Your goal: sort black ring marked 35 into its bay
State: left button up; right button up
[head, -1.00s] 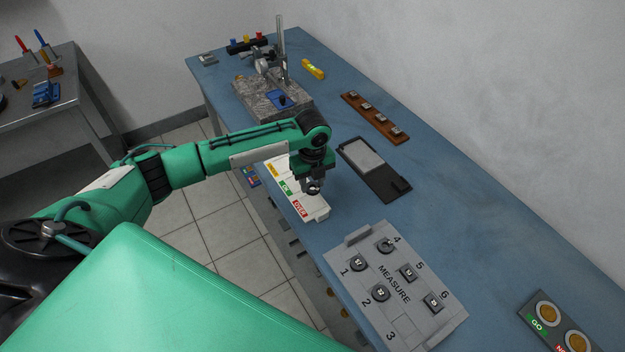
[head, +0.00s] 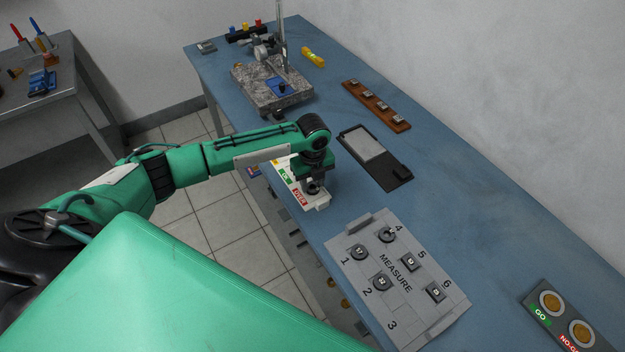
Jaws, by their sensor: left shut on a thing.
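My left gripper (head: 313,187) is shut on a small dark ring, held at the near end of the white sorting tray (head: 318,207), by the red OVER label. I cannot read the ring's mark, and the jaws partly hide it. I cannot tell whether it touches the tray. The tray also has a green OK label and a yellow label farther back, partly hidden by my arm. The grey MEASURE board (head: 352,273) holds dark pieces at places 1, 2, 4, 5 and 6; place 3 is empty. My right gripper is not in view.
A black case with a grey pad (head: 366,143) lies behind the tray. A wooden strip (head: 376,106), a granite stand (head: 255,90) and a yellow level (head: 313,57) are farther back. A GO/NO-GO block (head: 566,318) is at the near right. The blue bench between is clear.

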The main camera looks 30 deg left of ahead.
pick_arm(q)
jog(key=shift+f, duration=0.15)
dwell(0.8)
jog(key=o, duration=1.1)
jog(key=c, duration=0.5)
jog(key=shift+c, duration=0.2)
notch_tip(320, 180, up, 5)
jog(key=p, duration=0.4)
jog(key=shift+f+p, duration=0.2)
jog(key=shift+p, duration=0.2)
jog(key=shift+o, duration=0.4)
jog(key=shift+f, duration=0.1)
